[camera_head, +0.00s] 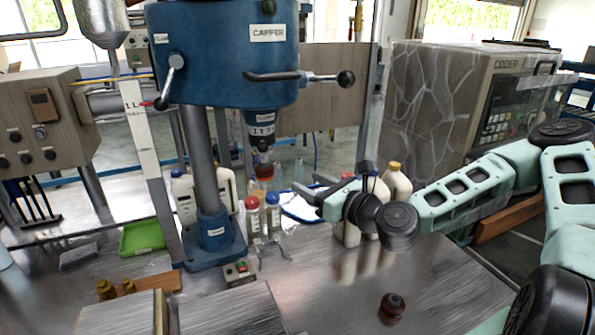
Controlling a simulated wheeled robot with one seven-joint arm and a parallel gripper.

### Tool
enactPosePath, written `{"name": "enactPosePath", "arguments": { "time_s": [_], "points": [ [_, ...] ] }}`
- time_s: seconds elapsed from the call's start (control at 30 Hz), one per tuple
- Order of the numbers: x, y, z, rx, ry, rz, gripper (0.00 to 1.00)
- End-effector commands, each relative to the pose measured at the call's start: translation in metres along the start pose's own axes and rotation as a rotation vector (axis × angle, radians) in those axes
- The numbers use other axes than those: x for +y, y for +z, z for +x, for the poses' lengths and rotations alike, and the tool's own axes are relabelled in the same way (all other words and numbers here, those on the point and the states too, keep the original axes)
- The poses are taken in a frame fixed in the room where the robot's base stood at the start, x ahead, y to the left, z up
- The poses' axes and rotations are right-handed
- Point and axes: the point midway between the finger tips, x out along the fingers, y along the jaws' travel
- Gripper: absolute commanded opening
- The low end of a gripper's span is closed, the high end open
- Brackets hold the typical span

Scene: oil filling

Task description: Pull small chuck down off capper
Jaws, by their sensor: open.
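The capper (225,60) is a blue machine on a grey column, labelled in white. Its spindle (261,130) points down and carries a small dark chuck with a reddish lower end (264,168). I take this to be the small chuck; its exact edges are too small to tell. My gripper (305,184) is open and empty, to the right of the chuck and a little lower in the picture. Its fingers point left towards the chuck and appear apart from it. A second, dark red chuck-like piece (391,308) stands on the metal table (330,290) at the front.
Red- and blue-capped bottles (252,215) stand below the spindle, and white jugs (397,183) stand behind my gripper. A handle with a black knob (345,79) sticks out right from the capper. A small control box (239,272) sits before the column. The table's front right is mostly clear.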

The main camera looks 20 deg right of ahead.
Motion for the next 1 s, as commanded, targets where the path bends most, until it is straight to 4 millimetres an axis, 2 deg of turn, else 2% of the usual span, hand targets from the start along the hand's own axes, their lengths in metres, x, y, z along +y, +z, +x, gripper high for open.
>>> {"name": "enactPosePath", "arguments": {
  "time_s": [0.17,0.7,1.0],
  "points": [
    [0.002,0.002,0.025,0.001,0.005,-0.005,0.52],
    [0.003,0.002,0.127,0.003,0.006,-0.007,0.52],
    [0.003,0.0,0.164,0.004,0.006,-0.006,0.52]
  ]
}}
